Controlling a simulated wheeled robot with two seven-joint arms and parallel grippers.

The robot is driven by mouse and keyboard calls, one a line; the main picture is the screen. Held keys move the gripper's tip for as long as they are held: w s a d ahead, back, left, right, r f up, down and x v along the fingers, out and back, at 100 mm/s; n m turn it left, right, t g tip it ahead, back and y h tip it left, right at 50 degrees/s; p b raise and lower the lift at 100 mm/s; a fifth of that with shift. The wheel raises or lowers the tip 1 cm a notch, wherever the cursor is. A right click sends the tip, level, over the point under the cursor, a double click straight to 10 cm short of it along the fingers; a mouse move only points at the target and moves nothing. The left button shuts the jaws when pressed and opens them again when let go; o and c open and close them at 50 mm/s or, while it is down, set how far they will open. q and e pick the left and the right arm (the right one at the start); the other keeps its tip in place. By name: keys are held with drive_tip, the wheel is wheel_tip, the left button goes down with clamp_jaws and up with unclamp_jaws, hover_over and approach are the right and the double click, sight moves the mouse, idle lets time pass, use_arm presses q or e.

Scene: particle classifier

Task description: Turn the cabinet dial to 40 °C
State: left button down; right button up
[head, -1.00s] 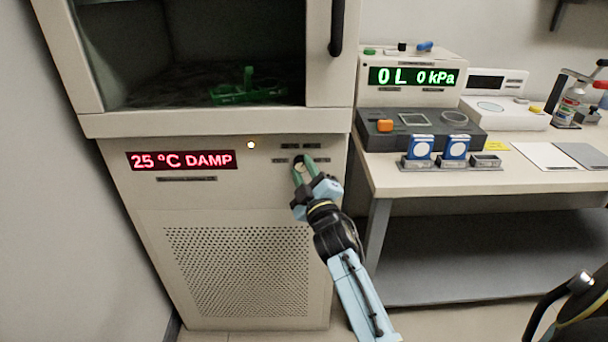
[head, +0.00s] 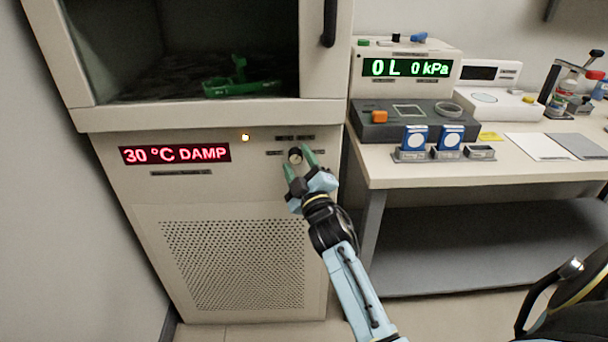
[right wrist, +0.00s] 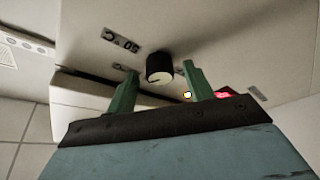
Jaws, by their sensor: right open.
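The cabinet (head: 240,190) stands at the left in the head view. Its red display (head: 175,153) reads 30 °C DAMP. The dial (head: 295,155) is a small dark knob on the panel right of the display, with labels around it. My right gripper (head: 301,164) is open, with its green fingers on either side of the dial. In the right wrist view the black dial (right wrist: 159,67) sits between the two spread fingertips (right wrist: 160,76), with gaps showing on both sides. A light pointer mark shows on its face. My left gripper is not in view.
The cabinet's upper chamber holds a green object (head: 240,86). A bench (head: 400,176) with instruments and blue-and-white packs stands close at the right. Wall panel space around the dial is free.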

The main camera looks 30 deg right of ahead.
use_arm(q)
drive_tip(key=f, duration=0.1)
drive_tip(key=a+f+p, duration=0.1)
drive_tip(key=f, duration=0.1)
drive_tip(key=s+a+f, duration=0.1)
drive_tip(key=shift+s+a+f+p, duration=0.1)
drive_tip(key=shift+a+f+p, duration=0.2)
drive_tip(key=shift+p, duration=0.1)
use_arm(e)
drive_tip(key=v, duration=1.3)
